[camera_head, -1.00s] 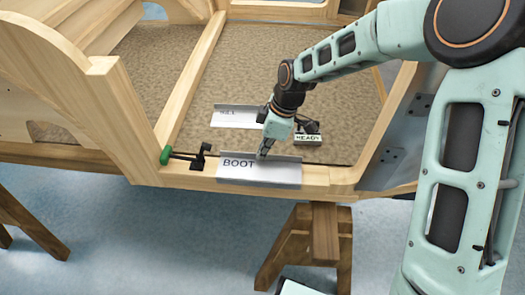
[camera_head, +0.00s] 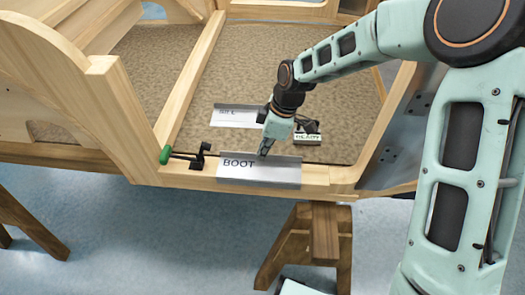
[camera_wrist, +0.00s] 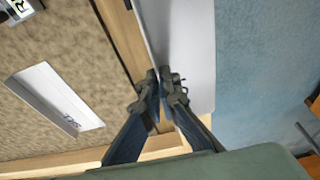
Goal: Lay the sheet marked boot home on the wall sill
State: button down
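The sheet marked BOOT (camera_head: 240,173) is pale metal with a raised lip along its far edge. It lies across the wooden front rail (camera_head: 318,176), which I take as the wall sill, label up in the head view. My gripper (camera_head: 264,153) reaches down to the middle of its lip. In the wrist view, the fingertips of my gripper (camera_wrist: 160,78) are close together with the lip of the boot sheet (camera_wrist: 192,45) between them. The sheet's underside is hidden, so I cannot tell whether it rests fully on the wood.
A second lipped sheet, its label apparently SILL (camera_head: 233,119), lies on the brown floor panel (camera_head: 250,60). A READY sign (camera_head: 307,138) stands behind my gripper. A green-handled clamp (camera_head: 185,157) sits on the rail just left of the boot sheet. A trestle (camera_head: 318,235) stands below.

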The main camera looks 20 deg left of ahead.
jog(key=c, duration=2.7)
grip_release()
jog(key=shift+f, duration=0.1)
jog(key=o, duration=0.6)
jog(key=shift+o, duration=0.3)
jog(key=o, duration=0.5)
jog(key=shift+r+p, duration=2.6)
jog(key=shift+r, duration=0.95)
